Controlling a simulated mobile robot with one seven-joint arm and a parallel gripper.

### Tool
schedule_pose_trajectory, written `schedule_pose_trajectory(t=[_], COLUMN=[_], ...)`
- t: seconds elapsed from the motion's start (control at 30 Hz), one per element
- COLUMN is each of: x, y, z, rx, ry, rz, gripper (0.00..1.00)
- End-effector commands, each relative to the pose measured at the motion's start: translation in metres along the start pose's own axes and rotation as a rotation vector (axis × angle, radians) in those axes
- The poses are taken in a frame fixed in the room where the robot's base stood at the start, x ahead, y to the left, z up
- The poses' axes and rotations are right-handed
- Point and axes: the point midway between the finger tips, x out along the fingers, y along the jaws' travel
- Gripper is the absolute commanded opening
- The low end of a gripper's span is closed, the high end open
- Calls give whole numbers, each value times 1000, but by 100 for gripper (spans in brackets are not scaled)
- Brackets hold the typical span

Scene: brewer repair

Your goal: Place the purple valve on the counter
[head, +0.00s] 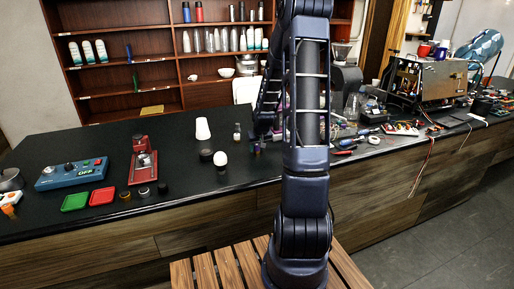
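A small dark object with a purple tint (257,149), which may be the purple valve, shows at the black counter (120,150) just below my gripper. My gripper (263,134) points down over the counter, left of my upright arm. The fingers are small and dark here, so I cannot tell whether they are open or shut, or whether they touch the purple object. My arm hides part of the counter behind it.
Left of the gripper stand a white cup (202,128), a white ball on a dark base (220,160) and a small bottle (237,132). Farther left are a red device (143,160), a blue control box (72,173) and green and red trays. Tools (345,145) and an opened machine (425,80) crowd the right.

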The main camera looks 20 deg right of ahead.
Motion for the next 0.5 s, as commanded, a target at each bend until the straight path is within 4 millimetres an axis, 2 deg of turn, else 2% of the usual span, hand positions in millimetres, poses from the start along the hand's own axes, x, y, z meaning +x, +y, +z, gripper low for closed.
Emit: schedule_pose_trajectory(t=[0.33,0.5], x=[-1,-11], y=[0,0], z=[0,-2], rx=[0,0], ry=[0,1], rz=[0,0], gripper=[51,51])
